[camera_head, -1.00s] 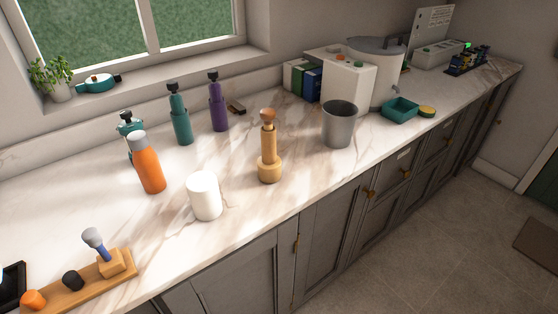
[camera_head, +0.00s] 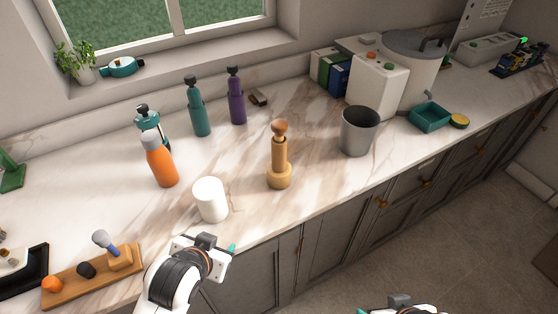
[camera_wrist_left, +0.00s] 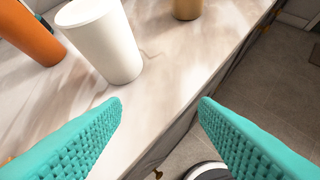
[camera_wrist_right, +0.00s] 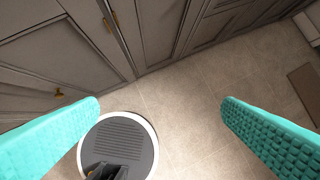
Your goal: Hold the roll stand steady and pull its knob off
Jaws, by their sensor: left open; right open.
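The roll stand (camera_head: 279,160) is a wooden post on a round base, upright on the marble counter, with a darker round knob (camera_head: 279,127) on its top. Only its lower part (camera_wrist_left: 187,8) shows at the top of the left wrist view. My left gripper (camera_head: 232,248) is at the counter's front edge, apart from the stand, below and left of it. In the left wrist view its teal fingers (camera_wrist_left: 160,104) are open and empty. My right gripper (camera_wrist_right: 160,106) is open and empty over the floor; in the head view only a bit shows at the bottom edge.
A grey bin (camera_head: 359,132) stands right of the stand. A wooden board (camera_head: 92,276) with small items lies front left. The counter around the stand is clear.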

